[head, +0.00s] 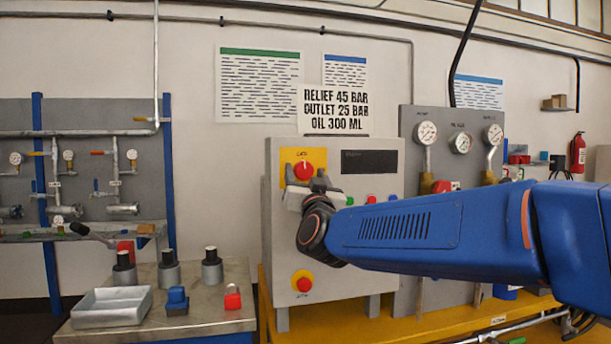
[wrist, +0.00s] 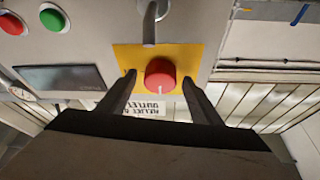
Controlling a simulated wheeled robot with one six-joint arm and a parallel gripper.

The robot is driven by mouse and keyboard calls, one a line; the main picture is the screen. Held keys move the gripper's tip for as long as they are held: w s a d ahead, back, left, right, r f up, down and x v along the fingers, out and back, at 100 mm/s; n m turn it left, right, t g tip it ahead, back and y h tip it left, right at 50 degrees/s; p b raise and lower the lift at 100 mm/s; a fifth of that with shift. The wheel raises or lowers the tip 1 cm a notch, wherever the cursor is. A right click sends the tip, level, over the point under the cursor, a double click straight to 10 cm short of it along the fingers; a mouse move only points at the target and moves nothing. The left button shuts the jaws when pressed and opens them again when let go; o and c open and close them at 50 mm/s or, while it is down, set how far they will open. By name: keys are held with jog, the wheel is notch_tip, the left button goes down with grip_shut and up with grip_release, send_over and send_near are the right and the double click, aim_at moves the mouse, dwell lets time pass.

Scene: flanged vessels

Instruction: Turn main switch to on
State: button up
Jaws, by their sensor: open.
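The main switch is a red round knob (head: 304,170) on a yellow plate (head: 290,157) at the upper left of the grey control panel. The wrist view shows the knob (wrist: 160,74) close up, with a white mark toward the bottom of that picture. My gripper (head: 316,183) is at the panel, just below and right of the knob in the head view. Its two fingers (wrist: 160,84) are open, one on each side of the knob in the wrist view. Contact cannot be told. My wrist and arm hide part of the panel.
A grey metal piece (wrist: 150,22) juts out beside the yellow plate. Green (wrist: 52,18) and red (wrist: 12,24) buttons and a dark display (head: 369,161) are nearby. A red button (head: 303,283) sits low on the panel. A metal bench (head: 205,310) with a tray stands left.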

jog(key=shift+c, duration=0.7)
jog(key=c, duration=0.9)
jog(key=shift+m+h, duration=0.4)
jog(key=shift+m, duration=0.2)
jog(key=m+h, duration=0.1)
jog(key=m, duration=0.1)
jog(key=m+h, duration=0.1)
jog(key=m, duration=0.2)
jog(key=shift+s+a+h, duration=0.1)
jog(key=shift+a+h, duration=0.1)
jog(key=shift+h, duration=0.1)
jog(key=m+h, duration=0.1)
jog(key=m, duration=0.2)
jog(key=m+g+h, duration=0.1)
jog(key=m, duration=0.2)
jog(key=shift+r+g, duration=0.15)
jog(key=shift+g, duration=0.15)
jog(key=m+g, duration=0.1)
jog(key=m, duration=0.1)
jog(key=m+h, duration=0.1)
jog(key=m, duration=0.2)
jog(key=shift+r+g, duration=0.1)
jog(key=shift+g, duration=0.3)
jog(key=m+g, duration=0.1)
jog(key=m, duration=0.2)
jog(key=shift+r+m, duration=0.1)
jog(key=shift+m, duration=0.3)
